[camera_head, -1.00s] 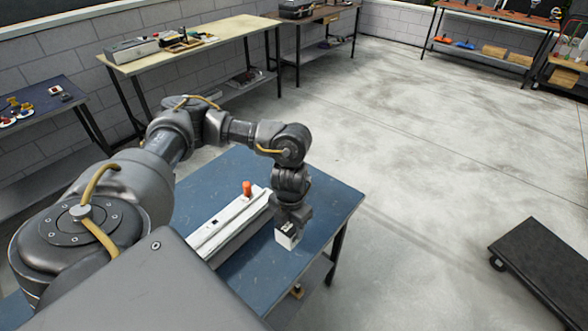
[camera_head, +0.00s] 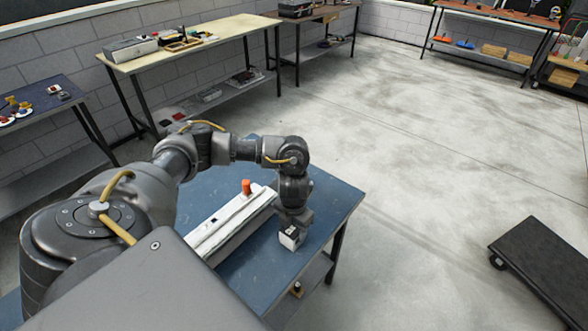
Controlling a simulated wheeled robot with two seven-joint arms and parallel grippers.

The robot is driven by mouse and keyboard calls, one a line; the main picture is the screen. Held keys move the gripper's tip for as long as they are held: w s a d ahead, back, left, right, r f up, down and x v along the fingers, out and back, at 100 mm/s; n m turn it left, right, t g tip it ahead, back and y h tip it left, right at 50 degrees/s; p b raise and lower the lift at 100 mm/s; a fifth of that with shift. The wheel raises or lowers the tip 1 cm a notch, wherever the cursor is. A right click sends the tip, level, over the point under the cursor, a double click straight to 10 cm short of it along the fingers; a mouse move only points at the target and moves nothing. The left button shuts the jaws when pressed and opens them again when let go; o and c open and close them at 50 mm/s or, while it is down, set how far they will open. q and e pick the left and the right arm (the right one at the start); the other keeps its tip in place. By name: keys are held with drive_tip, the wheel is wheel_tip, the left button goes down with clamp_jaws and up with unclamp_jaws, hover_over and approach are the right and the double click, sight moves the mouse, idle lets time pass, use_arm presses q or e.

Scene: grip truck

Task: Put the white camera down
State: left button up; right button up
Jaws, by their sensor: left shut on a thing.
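The white camera (camera_head: 289,239) is a small white block with a dark top, near the right edge of the blue table (camera_head: 252,268). My left gripper (camera_head: 292,228) points down and is shut on it from above. I cannot tell whether the camera's underside touches the tabletop. The gripper's fingers are mostly hidden by the wrist and the camera. My right gripper is not in view.
A long white case (camera_head: 232,222) lies on the blue table just left of the camera, with an orange piece (camera_head: 246,187) at its far end. A black flat cart (camera_head: 543,262) stands on the floor at right. Clear tabletop lies in front of the camera.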

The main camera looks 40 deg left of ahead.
use_arm(q)
drive_tip(key=shift+f, duration=0.1)
drive_tip(key=o, duration=1)
drive_tip(key=shift+c, duration=0.2)
drive_tip(key=shift+r, duration=0.5)
wheel_tip(320, 180, up, 11)
drive_tip(key=p, duration=0.1)
drive_tip(key=shift+r, duration=0.15)
